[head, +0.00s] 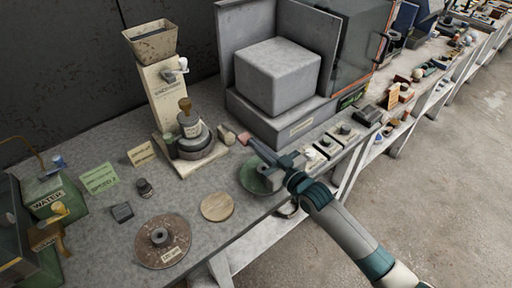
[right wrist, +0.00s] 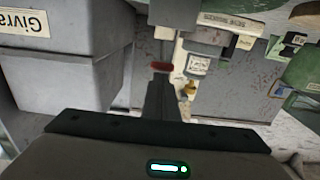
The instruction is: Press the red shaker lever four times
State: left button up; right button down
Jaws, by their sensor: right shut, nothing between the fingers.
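The red lever end (head: 244,138) sticks out to the right from the base of the cream shaker stand (head: 163,95), which has a hopper on top. In the right wrist view the red lever end (right wrist: 162,67) shows just beyond the fingertips. My right gripper (head: 254,145) is shut and empty, with its tips close beside the red end. I cannot tell whether they touch. The gripper's shut fingers also show in the right wrist view (right wrist: 160,85). My left gripper is not in view.
A large grey block (head: 278,77) stands on a grey base just behind the gripper. A green round plate (head: 256,178) lies below my right arm. A wooden disc (head: 217,206) and a brown round plate (head: 162,240) lie nearer the front. A green water box (head: 50,193) is at left.

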jog(key=b+v, duration=0.2)
jog(key=v, duration=0.3)
jog(key=b+v, duration=0.1)
jog(key=v, duration=0.2)
jog(key=shift+s+d+f, duration=0.25)
jog(key=shift+s+f, duration=0.05)
jog(key=shift+f, duration=0.1)
jog(key=shift+s+d+b, duration=0.4)
jog(key=shift+s, duration=0.05)
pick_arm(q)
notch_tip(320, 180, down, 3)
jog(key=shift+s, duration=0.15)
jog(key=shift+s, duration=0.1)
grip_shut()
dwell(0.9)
